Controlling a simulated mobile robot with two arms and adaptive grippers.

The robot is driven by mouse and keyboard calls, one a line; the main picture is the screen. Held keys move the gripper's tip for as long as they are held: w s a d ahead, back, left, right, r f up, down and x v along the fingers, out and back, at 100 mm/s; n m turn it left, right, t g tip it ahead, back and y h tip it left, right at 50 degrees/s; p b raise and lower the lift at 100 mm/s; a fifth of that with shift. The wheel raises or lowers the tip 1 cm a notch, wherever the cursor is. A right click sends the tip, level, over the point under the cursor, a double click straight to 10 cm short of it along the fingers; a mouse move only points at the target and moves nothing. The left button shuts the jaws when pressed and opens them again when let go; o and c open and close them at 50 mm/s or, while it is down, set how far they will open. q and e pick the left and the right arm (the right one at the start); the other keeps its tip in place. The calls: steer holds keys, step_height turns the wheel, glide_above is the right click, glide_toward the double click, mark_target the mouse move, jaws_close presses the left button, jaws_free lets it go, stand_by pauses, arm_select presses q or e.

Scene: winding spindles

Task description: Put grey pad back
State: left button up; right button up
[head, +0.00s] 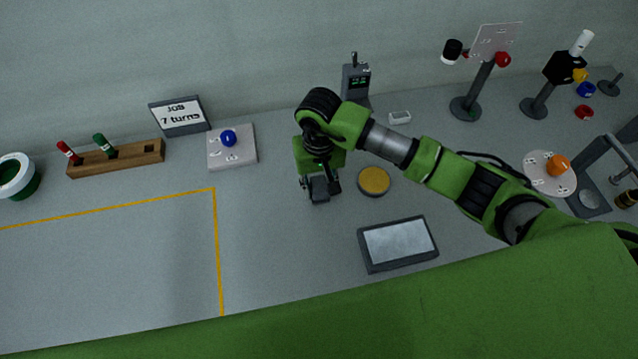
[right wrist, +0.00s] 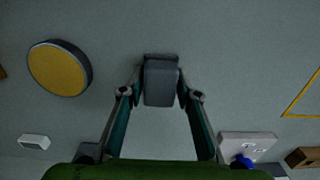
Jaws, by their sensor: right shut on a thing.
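The grey pad (right wrist: 161,84) is a small dark grey block between the two fingertips of my right gripper (right wrist: 160,93) in the right wrist view. The right gripper (head: 321,187) is shut on it and points down at the table in the head view. The pad also shows at the fingertips in the head view (head: 319,190), partly covered by the fingers. I cannot tell whether it touches the table. My left gripper is not in view.
A round yellow-topped disc (head: 374,181) lies right of the gripper. A dark-framed grey panel (head: 398,243) lies nearer me. A plate with a blue knob (head: 243,158) and a wooden rack (head: 138,158) stand left. Yellow lines (head: 217,250) mark clear table at left.

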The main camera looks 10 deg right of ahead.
mark_target(319, 184)
steer(key=shift+f, duration=0.2)
steer(key=o, duration=1.1)
steer(key=shift+r, duration=0.1)
steer(key=shift+r, duration=0.25)
step_height(319, 184, up, 10)
steer(key=b, duration=0.3)
steer(key=shift+w+r+b, duration=0.1)
steer(key=shift+r+b, duration=0.1)
steer(key=shift+b, duration=0.1)
steer(key=shift+r, duration=0.65)
